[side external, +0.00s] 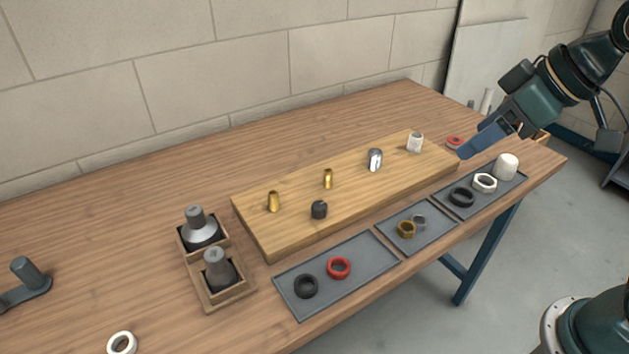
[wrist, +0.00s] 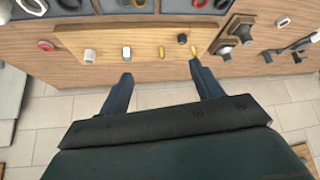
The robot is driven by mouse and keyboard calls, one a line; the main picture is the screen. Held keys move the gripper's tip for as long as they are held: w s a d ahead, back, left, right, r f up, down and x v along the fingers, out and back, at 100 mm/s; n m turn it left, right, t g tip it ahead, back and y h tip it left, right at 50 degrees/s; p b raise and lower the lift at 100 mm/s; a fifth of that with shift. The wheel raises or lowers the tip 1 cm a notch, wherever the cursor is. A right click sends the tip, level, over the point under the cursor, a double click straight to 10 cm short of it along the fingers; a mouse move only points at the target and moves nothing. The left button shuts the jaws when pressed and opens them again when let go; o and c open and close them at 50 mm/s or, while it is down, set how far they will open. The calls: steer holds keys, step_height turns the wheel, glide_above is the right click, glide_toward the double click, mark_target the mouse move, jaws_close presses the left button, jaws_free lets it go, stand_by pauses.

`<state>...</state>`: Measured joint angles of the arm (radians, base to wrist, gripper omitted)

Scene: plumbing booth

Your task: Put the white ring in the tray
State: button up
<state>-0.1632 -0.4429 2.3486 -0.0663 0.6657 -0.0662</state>
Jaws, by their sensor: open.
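The white ring (side external: 122,342) lies flat on the bare wood at the front left of the bench; it also shows at the upper right of the wrist view (wrist: 283,22). A grey tray (side external: 357,258) in front of the board holds a black ring and a red ring. A smaller grey tray (side external: 432,236) holds a brass ring and a grey ring. A third grey tray (side external: 509,187) holds a black ring, a white hex nut and a white cap. My gripper (side external: 480,142) is above the right end of the bench, far from the white ring. In the wrist view its fingers (wrist: 161,72) are apart and empty.
A raised wooden board (side external: 290,232) carries several small fittings. Wooden holders (side external: 213,293) with grey-topped parts stand between it and the ring. A dark tool (side external: 28,285) lies far left. Wood around the white ring is clear.

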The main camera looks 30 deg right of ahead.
steer(key=w+a+f+n+y, duration=0.25)
steer(key=w+a, duration=0.45)
steer(key=a, duration=0.4)
steer(key=w+a+f+n+y, duration=0.2)
steer(key=w+a+f+n, duration=0.3)
steer(key=a, duration=0.6)
steer(key=a+f+n+y, duration=0.1)
steer(key=a+f, duration=0.3)
steer(key=a, duration=0.3)
steer(key=s+a+f+n+g+y, duration=0.1)
steer(key=a+f, duration=0.3)
steer(key=a, duration=0.3)
steer(key=a+f+n+g+y, duration=0.1)
steer(key=a+f, duration=0.3)
steer(key=a, duration=0.3)
steer(key=shift+s+a+f, duration=0.15)
steer(key=shift+a, duration=0.25)
steer(key=shift+a+y, duration=0.1)
steer(key=shift+y, duration=0.15)
glide_toward(114, 341)
steer(key=shift+a+f, duration=0.7)
steer(key=shift+a+f, duration=0.1)
